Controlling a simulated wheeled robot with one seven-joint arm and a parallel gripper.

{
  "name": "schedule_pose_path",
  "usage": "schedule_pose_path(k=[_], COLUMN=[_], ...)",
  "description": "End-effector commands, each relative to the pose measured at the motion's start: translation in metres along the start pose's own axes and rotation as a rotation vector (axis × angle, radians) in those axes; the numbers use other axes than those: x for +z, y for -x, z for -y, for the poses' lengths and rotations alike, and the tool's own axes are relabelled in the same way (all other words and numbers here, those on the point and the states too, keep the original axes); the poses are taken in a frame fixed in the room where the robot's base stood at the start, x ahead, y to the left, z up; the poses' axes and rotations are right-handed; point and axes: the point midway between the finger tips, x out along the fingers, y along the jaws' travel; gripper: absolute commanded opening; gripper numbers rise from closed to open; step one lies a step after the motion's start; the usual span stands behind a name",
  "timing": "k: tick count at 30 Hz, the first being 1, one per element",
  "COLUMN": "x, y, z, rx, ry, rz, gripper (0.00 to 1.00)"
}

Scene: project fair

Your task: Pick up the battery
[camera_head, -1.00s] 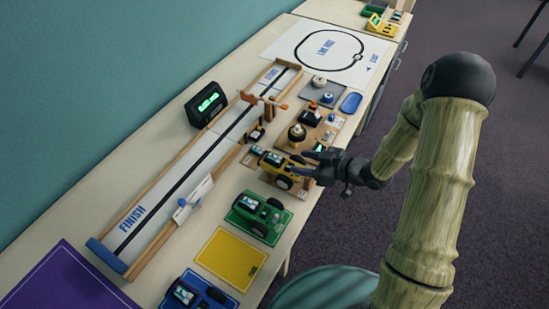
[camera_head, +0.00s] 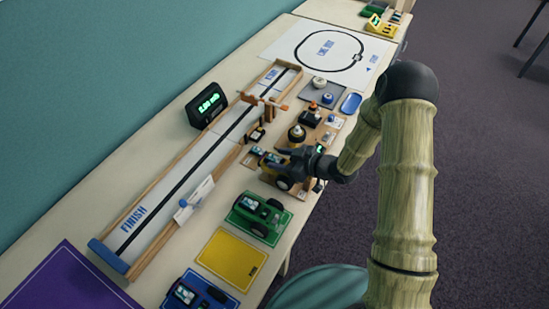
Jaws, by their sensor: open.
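A green car (camera_head: 258,216) and a blue car (camera_head: 198,293) stand nearer, with an empty yellow mat (camera_head: 231,261) between them. A long wooden-edged track (camera_head: 165,196) runs along the left. A knobbed part (camera_head: 297,134) and small trays stand behind my gripper.

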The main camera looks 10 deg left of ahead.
Motion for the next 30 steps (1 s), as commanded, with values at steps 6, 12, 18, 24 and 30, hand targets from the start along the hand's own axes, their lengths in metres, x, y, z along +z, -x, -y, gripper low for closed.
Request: schedule_pose_path(k=[6,12,18,24,30], x=[0.0001,0.0001,0.0001,0.0001,-0.0001], y=[-0.0098,-0.0095,-0.0094,-0.0094,-0.0093], z=[-0.0003,-0.0002,-0.0001,-0.0001,-0.0001], rx=[0.002,0.001,0.001,0.001,0.001], ry=[0.000,0.000,0.000,0.000,0.000], rz=[0.001,0.000,0.001,0.001,0.000], gripper=[0.49,0.49,0.49,0.14,0.01])
